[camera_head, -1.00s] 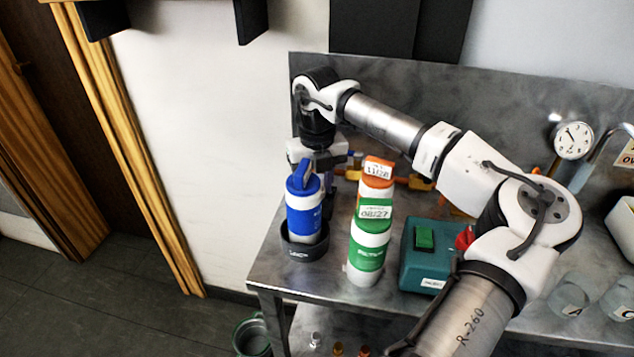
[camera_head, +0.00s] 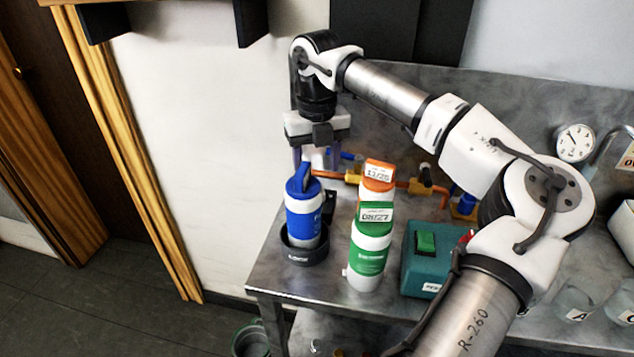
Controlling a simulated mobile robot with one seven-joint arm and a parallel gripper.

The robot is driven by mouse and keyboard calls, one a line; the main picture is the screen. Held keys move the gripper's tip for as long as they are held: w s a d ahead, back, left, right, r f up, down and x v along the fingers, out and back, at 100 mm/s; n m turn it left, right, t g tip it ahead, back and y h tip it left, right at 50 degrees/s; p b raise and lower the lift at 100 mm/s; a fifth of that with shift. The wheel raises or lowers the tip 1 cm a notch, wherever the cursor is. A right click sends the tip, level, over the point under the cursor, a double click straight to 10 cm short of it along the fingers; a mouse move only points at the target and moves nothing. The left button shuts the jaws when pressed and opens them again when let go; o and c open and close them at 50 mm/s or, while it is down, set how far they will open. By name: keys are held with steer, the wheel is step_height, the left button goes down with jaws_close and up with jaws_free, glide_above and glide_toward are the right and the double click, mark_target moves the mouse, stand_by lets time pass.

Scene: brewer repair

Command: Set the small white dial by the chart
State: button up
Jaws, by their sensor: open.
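My gripper (camera_head: 317,160) hangs pointing down at the back left of the metal bench, above and behind the blue-topped cartridge. Its fingers are apart. A whitish part (camera_head: 318,157) shows between or behind them; I cannot tell whether it is the small white dial. No chart can be made out near it. The blue-and-white cartridge (camera_head: 303,222) stands upright in a black round holder (camera_head: 304,254). A round white gauge (camera_head: 574,143) with a dark needle is at the back right, with a partly cut-off lettered card (camera_head: 627,158) beside it.
A green-and-white cartridge with an orange top (camera_head: 369,250) stands beside the holder. A teal box (camera_head: 425,262) with a green switch is to its right. Copper pipe with orange fittings (camera_head: 400,184) runs behind. My arm covers the middle of the bench.

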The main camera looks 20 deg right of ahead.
step_height(320, 180, up, 8)
steer(key=shift+f, duration=0.25)
stand_by(0.5)
